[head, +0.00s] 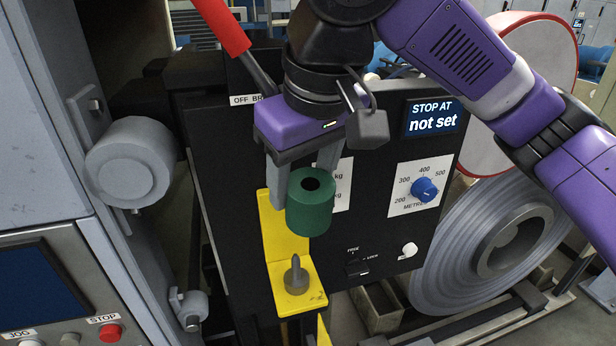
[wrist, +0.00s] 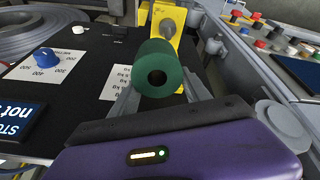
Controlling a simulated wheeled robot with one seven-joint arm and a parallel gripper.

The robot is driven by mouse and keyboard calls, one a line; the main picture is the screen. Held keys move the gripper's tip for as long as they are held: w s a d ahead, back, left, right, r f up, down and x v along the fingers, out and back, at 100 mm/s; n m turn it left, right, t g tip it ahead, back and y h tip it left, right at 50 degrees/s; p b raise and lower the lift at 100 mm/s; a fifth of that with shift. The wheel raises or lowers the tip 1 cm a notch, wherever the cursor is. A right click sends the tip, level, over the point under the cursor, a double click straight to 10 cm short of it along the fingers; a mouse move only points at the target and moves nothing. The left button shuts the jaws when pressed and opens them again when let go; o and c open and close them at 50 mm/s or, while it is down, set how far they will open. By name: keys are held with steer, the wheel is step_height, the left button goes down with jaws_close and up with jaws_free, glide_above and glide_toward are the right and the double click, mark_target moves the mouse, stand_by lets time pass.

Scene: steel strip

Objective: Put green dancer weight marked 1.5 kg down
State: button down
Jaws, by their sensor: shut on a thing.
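The green dancer weight (head: 310,208) is a cylinder with a hole through its middle. No kg marking on it can be read. My gripper (head: 300,190) is shut on it and holds it upright in front of the black panel. The weight also shows between the fingers in the wrist view (wrist: 159,70). Below it in the head view, a yellow bracket (head: 270,240) has a flat shelf with a grey upright peg (head: 296,274). The weight is above the peg and apart from it, a little to the right. In the wrist view the bracket (wrist: 178,17) is partly hidden behind the weight.
The black panel (head: 385,240) carries a blue dial (head: 425,188), a "STOP AT not set" display (head: 433,117) and a white label partly hidden by the weight. A red-handled lever (head: 224,25) rises at upper left. A grey roller (head: 128,165) juts out left. A steel coil (head: 450,250) stands right.

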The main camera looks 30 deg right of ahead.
mark_target(289, 224)
steer(key=shift+a+f+n+b, duration=0.3)
steer(key=shift+a+f+b, duration=0.3)
steer(key=shift+a+f, duration=0.35)
steer(key=shift+w+a+f+b, duration=0.1)
steer(key=shift+f+b, duration=1)
steer(key=shift+f, duration=0.35)
steer(key=shift+w+a+f+b, duration=0.1)
steer(key=shift+f+b, duration=0.95)
steer(key=shift+f, duration=0.4)
steer(key=shift+w+d+f+g+p, duration=0.1)
steer(key=shift+g+p, duration=0.2)
steer(key=shift+p, duration=0.3)
